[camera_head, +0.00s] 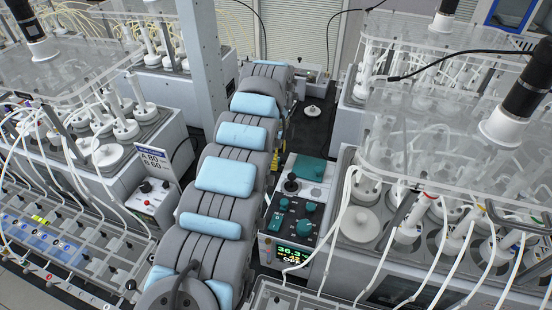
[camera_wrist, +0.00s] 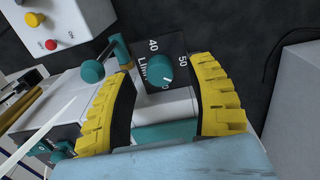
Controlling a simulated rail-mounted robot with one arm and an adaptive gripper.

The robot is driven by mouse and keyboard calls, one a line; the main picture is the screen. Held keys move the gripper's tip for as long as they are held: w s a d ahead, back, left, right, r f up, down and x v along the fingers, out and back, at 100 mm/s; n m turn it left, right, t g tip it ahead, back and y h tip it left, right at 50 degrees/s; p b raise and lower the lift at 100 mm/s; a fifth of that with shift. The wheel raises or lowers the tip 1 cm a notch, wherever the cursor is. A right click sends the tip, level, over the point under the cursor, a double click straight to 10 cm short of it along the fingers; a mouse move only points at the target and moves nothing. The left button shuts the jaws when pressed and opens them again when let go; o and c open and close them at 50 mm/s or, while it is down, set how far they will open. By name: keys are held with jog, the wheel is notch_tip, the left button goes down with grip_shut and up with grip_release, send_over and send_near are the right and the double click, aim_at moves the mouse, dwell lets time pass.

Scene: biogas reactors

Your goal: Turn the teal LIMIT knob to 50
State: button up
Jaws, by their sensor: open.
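The teal LIMIT knob (camera_wrist: 160,69) sits on a dark panel plate in the wrist view. White marks 40 and 50 lie around it, and the word LIMIT is to its left. A pale pointer line shows on its lower right side; I cannot read its exact setting. My gripper (camera_wrist: 165,72) is open, its yellow ribbed fingers apart on either side of the knob, with no clear contact. In the head view the control panel (camera_head: 296,222) bears several teal knobs; I cannot tell which is LIMIT. Only a bit of yellow finger (camera_head: 275,159) shows there beside my arm.
A white box with red and yellow buttons (camera_wrist: 48,24) is at upper left. In the head view a lit display (camera_head: 295,254) is on the panel's front, and a clear-topped reactor bench (camera_head: 440,150) stands close right.

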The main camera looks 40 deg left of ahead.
jog(key=shift+f, duration=0.5)
grip_shut()
jog(key=shift+n+b, duration=0.3)
jog(key=shift+n, duration=1.9)
grip_release()
